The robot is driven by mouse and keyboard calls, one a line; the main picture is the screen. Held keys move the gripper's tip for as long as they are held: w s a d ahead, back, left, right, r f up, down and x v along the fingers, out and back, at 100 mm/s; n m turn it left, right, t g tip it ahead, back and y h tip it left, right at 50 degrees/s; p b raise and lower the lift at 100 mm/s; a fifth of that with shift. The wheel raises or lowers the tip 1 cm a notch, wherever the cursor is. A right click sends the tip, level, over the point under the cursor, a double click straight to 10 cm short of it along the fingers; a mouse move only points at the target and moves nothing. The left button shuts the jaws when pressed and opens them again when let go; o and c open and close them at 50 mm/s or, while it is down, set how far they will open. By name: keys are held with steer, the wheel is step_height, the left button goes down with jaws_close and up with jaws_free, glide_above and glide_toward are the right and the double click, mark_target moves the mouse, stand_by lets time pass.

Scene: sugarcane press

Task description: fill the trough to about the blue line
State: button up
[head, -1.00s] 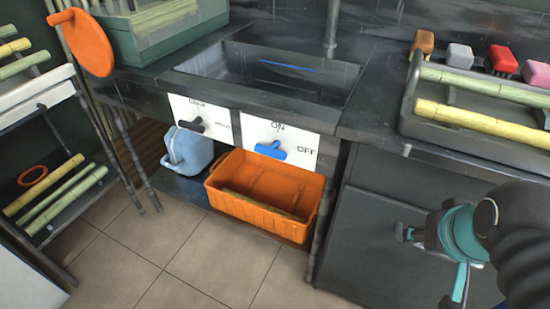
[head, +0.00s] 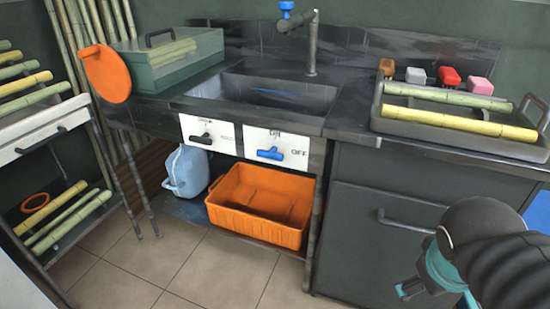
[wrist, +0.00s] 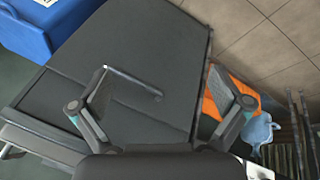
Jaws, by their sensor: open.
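The trough (head: 205,88) is a dark sunken basin in the counter. A blue line (head: 285,92) runs along its inner back wall. I cannot make out a water level inside. A dark tap (head: 312,50) with a blue knob (head: 286,8) rises behind it. On the front panels are a black lever (head: 202,138), beside partly legible lettering, and a blue lever (head: 270,154) between ON and OFF marks. My gripper (wrist: 163,103) is open and empty in the wrist view, above the dark cabinet. In the head view its wrist shows at the lower right, apart from both levers; the fingertips are not clear there.
An orange crate (head: 265,222) and a blue jug (head: 187,170) stand under the trough. A grey tray (head: 378,118) of cane and several coloured blocks lie on the right counter. The cabinet handle (head: 405,225) sticks out near my arm. Tiled floor (head: 215,265) is free in front.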

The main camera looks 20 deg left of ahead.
steer(key=w+a+f+n+h+b, duration=0.1)
steer(key=w+a+n+h, duration=0.25)
steer(key=w+n, duration=0.45)
steer(key=n+t+y+b, duration=0.35)
steer(key=n+t, duration=1.05)
steer(key=n, duration=1)
glide_toward(270, 158)
steer(key=shift+y, duration=0.4)
steer(key=w, duration=0.3)
steer(key=w+p, duration=0.1)
steer(key=w, duration=0.7)
steer(key=shift+d+r, duration=0.2)
steer(key=shift+d, duration=0.15)
steer(key=c, duration=0.8)
